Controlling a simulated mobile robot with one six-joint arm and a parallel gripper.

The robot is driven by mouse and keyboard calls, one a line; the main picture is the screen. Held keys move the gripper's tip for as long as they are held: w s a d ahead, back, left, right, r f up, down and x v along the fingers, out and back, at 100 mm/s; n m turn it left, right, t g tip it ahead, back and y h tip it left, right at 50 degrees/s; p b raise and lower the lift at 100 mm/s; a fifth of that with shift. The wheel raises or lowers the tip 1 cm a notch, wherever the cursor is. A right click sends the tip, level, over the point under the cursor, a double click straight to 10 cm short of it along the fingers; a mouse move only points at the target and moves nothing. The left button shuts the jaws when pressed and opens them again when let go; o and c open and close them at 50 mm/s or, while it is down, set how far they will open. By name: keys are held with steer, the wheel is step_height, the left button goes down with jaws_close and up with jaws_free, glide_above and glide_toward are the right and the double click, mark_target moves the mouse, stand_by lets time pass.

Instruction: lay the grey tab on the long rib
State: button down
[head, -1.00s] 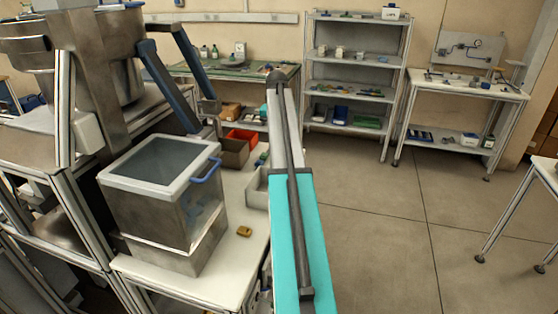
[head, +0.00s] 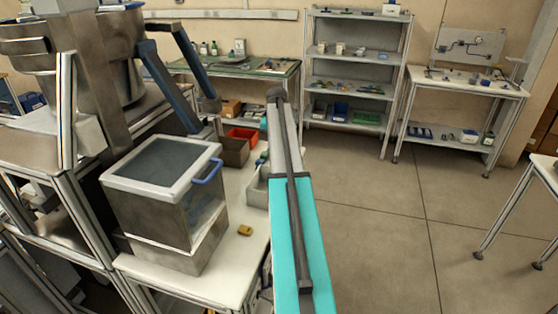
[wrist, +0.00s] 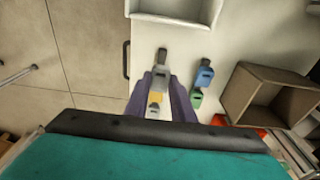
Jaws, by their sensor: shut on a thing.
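In the wrist view my gripper (wrist: 160,79) has two purple fingers closed around a grey tab (wrist: 160,71) with a dark end, above the white tabletop (wrist: 140,55). A yellow and pale piece (wrist: 155,98) shows further back between the fingers; I cannot tell whether it touches them. A blue tab (wrist: 204,76) and a green tab (wrist: 196,99) lie to the right, apart from the gripper. In the head view my arm hides the gripper and grey tab. I cannot make out the long rib in either view.
A grey divided tray (wrist: 175,18) stands ahead of the gripper. A brown open bin (wrist: 228,95) and a red bin (wrist: 218,120) are to the right. In the head view, a lidded metal box (head: 165,195) and a small yellow piece (head: 245,230) are on the worktable's near part.

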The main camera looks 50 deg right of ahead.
steer(key=shift+f, duration=0.4)
steer(key=shift+f, duration=0.1)
steer(key=shift+f+p, duration=0.65)
steer(key=shift+f, duration=1.1)
steer(key=shift+f, duration=0.1)
steer(key=c, duration=1.5)
jaws_free()
steer(key=shift+s+a+r+b, duration=0.1)
steer(key=shift+a+r+b, duration=0.3)
steer(key=shift+r, duration=1.65)
steer(key=shift+s+a+r+b, duration=0.15)
steer(key=shift+r+b, duration=0.5)
steer(key=shift+r, duration=1.35)
steer(key=shift+s+a+r+b, duration=0.15)
steer(key=shift+r+b, duration=0.4)
steer(key=shift+r, duration=1.5)
